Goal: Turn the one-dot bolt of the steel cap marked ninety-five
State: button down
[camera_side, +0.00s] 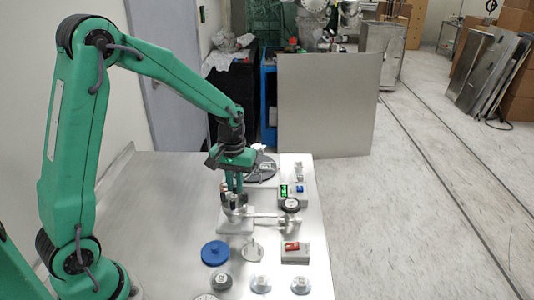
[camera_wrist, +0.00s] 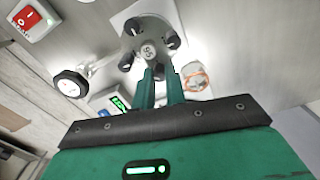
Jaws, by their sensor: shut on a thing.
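The steel cap (camera_wrist: 148,50) marked 95 sits on a pale square plate, with several dark bolts around its rim in the wrist view. My gripper (camera_wrist: 160,73) points down at the cap's near edge and is shut on a dark bolt (camera_wrist: 158,72) there. The fingers hide most of that bolt, and I cannot make out its dots. In the side view my gripper (camera_side: 232,191) is upright over the cap.
A black-rimmed gauge (camera_side: 290,204) stands right of the cap, joined by a pipe. A box with a red switch (camera_side: 292,246), a green display (camera_side: 284,190), a blue disc (camera_side: 215,253) and several small fittings surround it. The table's left part is clear.

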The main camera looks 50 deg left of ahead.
aim_at(234, 185)
jog(key=shift+n, duration=0.3)
jog(key=n, duration=1)
jog(key=shift+a, duration=0.1)
dwell(0.3)
jog(key=c, duration=1.4)
grip_release()
jog(key=shift+c, duration=0.2)
jog(key=shift+r, duration=0.15)
jog(key=shift+s+r, duration=0.1)
jog(key=shift+r, duration=3.7)
